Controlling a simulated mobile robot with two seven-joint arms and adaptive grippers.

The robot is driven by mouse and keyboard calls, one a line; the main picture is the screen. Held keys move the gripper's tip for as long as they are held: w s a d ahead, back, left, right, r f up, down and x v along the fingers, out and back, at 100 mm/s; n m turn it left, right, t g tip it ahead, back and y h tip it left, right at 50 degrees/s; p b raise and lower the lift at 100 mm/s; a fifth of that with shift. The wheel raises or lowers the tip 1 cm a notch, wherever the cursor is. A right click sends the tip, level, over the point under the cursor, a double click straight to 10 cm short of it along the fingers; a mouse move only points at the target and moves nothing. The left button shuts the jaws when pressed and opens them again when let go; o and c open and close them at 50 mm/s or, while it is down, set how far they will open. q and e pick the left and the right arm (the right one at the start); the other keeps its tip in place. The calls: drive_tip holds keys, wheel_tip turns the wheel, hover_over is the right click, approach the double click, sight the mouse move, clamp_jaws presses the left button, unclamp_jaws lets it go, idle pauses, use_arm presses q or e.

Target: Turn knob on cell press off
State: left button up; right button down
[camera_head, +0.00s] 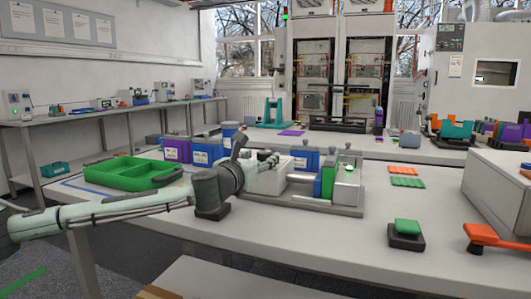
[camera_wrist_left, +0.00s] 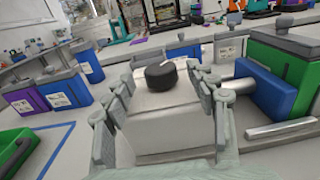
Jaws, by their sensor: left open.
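The cell press stands on the bench, with a pale block (camera_head: 268,181) at its left end, rods, blue and green plates (camera_head: 327,181) and a pale right block (camera_head: 347,193) bearing a green-lit part (camera_head: 347,168). The press knob (camera_wrist_left: 161,76) is round and black with a light mark, on top of the pale block (camera_wrist_left: 165,120) in the left wrist view. My left gripper (camera_head: 269,158) is open above the block; in the wrist view its fingers (camera_wrist_left: 163,82) lie either side of the knob, apparently without touching it. My right gripper is not in view.
Blue and purple containers (camera_head: 177,150) stand behind my left arm, beside a green tray (camera_head: 133,172). A green-topped dark block (camera_head: 406,234) and an orange-handled piece (camera_head: 483,237) lie to the front right.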

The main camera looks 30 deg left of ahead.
sight(261, 156)
use_arm(q)
drive_tip(key=x, duration=0.2)
drive_tip(key=shift+w, duration=0.25)
drive_tip(key=shift+w+a, duration=0.1)
drive_tip(key=shift+w, duration=0.35)
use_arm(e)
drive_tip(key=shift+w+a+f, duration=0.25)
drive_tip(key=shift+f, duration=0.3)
use_arm(q)
drive_tip(key=shift+c, duration=0.3)
